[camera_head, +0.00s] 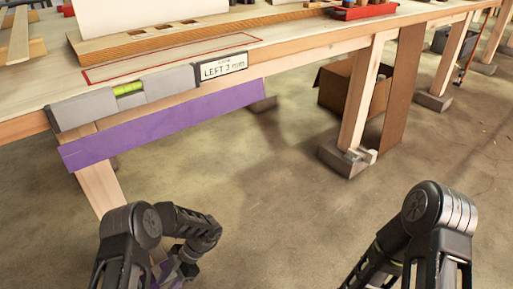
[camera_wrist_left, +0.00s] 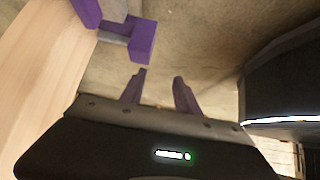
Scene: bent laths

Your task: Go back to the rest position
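My left arm (camera_head: 195,238) comes in low at the left in the head view, below and in front of the workbench (camera_head: 330,38). My left gripper (camera_wrist_left: 160,85) shows in the left wrist view with its two fingers apart and nothing between them. Beyond its fingertips is a purple block-shaped part (camera_wrist_left: 143,40), apart from them, near a pale wooden beam (camera_wrist_left: 45,60). My right arm (camera_head: 440,215) is at the lower right of the head view, and its gripper is outside the picture.
A grey level with a green vial (camera_head: 128,90) lies along the bench edge beside a "LEFT 3 mm" sign (camera_head: 222,68). A purple board (camera_head: 170,124) hangs below that edge. A cardboard box (camera_head: 335,88) stands under the bench. The floor (camera_head: 270,190) between my arms is clear.

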